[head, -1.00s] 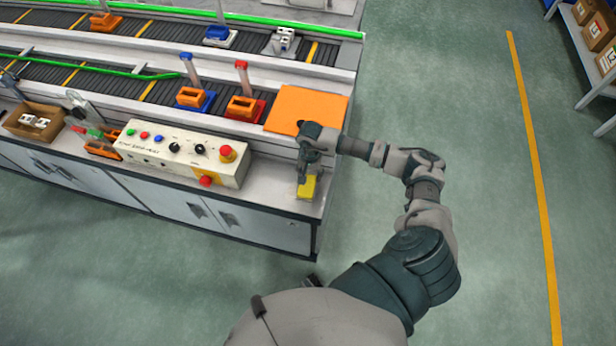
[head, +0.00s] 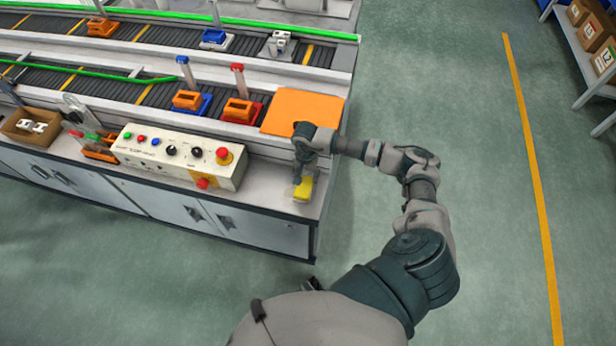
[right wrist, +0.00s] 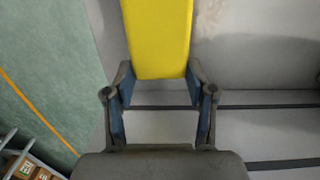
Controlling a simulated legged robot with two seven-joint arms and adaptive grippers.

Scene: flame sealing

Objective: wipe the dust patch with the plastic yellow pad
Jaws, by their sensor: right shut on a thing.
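The yellow pad (head: 303,189) is at the right end of the bench's front ledge, below my right gripper (head: 302,172). In the right wrist view the pad (right wrist: 158,38) stands out between the fingers of my right gripper (right wrist: 161,92), which is shut on it. A faint brownish smudge, which looks like the dust patch (right wrist: 209,16), lies on the grey surface just right of the pad. The patch cannot be made out in the head view. Whether the pad touches the surface is hard to tell. My left gripper is not in view.
A control box (head: 180,157) with buttons stands left of the pad on the ledge. An orange plate (head: 303,110) lies behind my gripper. The conveyor (head: 130,88) carries orange and blue parts. Open floor (head: 440,110) lies right of the bench.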

